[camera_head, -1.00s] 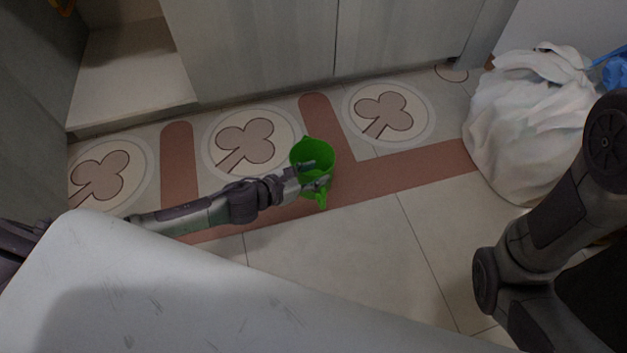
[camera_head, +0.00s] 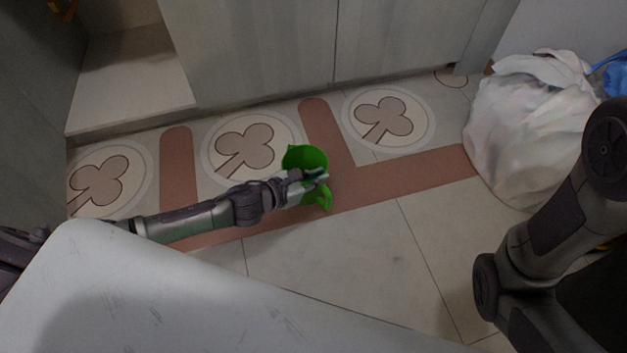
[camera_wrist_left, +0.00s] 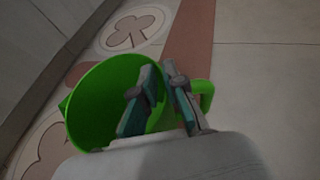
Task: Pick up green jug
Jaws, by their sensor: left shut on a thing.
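The green jug (camera_head: 304,158) is in the middle of the head view, over the tiled floor, with its handle (camera_head: 325,197) toward the lower right. My left gripper (camera_head: 318,177) reaches it from the left and is shut on its wall near the handle side. In the left wrist view the jug (camera_wrist_left: 95,100) shows its open mouth, tilted toward the camera, and the gripper's fingers (camera_wrist_left: 160,100) are on either side of the jug's rim. The gripper hides part of the jug. My right gripper is out of view; only part of that arm shows at the right.
A white bag (camera_head: 525,130) stands on the floor at the right. Grey cabinets (camera_head: 330,45) line the back, with a pale low ledge (camera_head: 130,85) at the left. The tiled floor (camera_head: 370,260) in front of the jug is clear.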

